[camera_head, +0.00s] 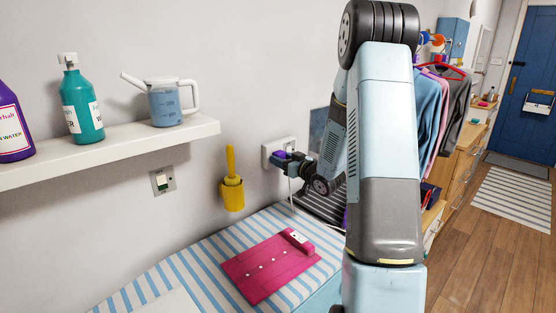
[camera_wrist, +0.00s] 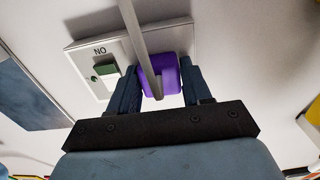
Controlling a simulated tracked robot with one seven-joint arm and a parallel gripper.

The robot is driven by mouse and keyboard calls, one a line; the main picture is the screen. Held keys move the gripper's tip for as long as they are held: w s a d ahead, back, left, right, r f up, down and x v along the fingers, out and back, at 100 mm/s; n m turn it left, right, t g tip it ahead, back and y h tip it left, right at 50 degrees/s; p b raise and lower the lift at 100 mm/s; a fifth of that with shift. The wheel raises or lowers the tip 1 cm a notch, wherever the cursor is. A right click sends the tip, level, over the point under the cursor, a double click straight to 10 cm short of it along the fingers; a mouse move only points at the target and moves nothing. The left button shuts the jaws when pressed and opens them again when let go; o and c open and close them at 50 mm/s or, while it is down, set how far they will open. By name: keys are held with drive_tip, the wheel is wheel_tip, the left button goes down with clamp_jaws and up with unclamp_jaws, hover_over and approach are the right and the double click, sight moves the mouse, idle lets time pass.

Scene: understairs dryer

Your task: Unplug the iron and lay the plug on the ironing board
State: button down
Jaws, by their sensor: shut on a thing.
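A purple plug (camera_wrist: 172,72) sits between the fingers of my gripper (camera_wrist: 162,88), which is shut on it. A grey cable crosses the plug in the wrist view. The plug is at the white wall socket (camera_wrist: 84,58); whether its pins are in cannot be seen. In the head view my gripper (camera_head: 290,161) is at the socket plate (camera_head: 267,153), and a pale cable (camera_head: 291,190) hangs below. The ironing board (camera_head: 186,262) has a blue-and-white striped cover. The iron cannot be made out clearly; my arm covers that side.
A shelf (camera_head: 110,152) with bottles and a jug (camera_head: 167,103) is at left. A switch (camera_head: 163,181) and yellow holder (camera_head: 232,192) are on the wall.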

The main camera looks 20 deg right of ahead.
drive_tip(key=v, duration=0.6)
idle(1.3)
idle(0.4)
